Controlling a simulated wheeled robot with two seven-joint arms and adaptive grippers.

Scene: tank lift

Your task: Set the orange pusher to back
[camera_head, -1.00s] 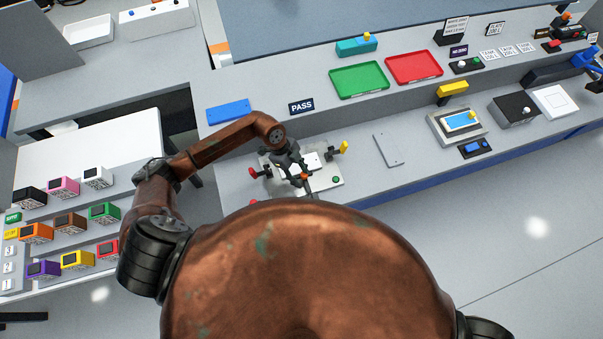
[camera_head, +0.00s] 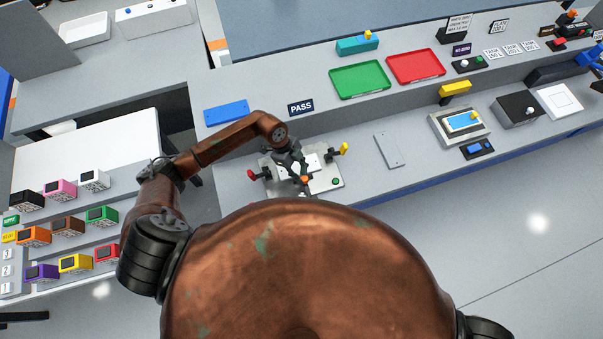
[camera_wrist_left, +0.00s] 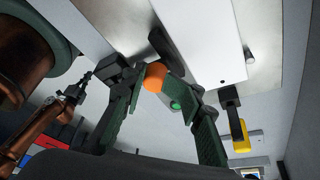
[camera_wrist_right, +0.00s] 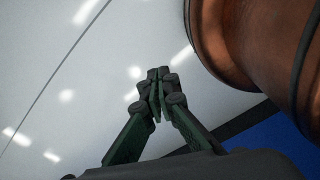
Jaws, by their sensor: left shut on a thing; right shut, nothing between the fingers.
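The orange pusher (camera_head: 305,180) has a round orange knob at the near side of the silver fixture plate (camera_head: 325,184). It also shows in the left wrist view (camera_wrist_left: 154,77). My left gripper (camera_head: 297,168) reaches over the plate and is shut on the pusher, its knob between the green fingers (camera_wrist_left: 165,88). The arm and fingers hide part of the pusher. A white block (camera_wrist_left: 205,40) lies on the plate beyond it. My right gripper (camera_wrist_right: 157,85) is shut and empty over the pale floor; it is out of the head view.
The fixture has a red knob (camera_head: 251,174) at left, a yellow knob (camera_head: 344,148) at right and a green button (camera_head: 337,181). A grey plate (camera_head: 389,150) lies to the right. Green (camera_head: 360,92) and red (camera_head: 416,77) trays lie on the upper shelf.

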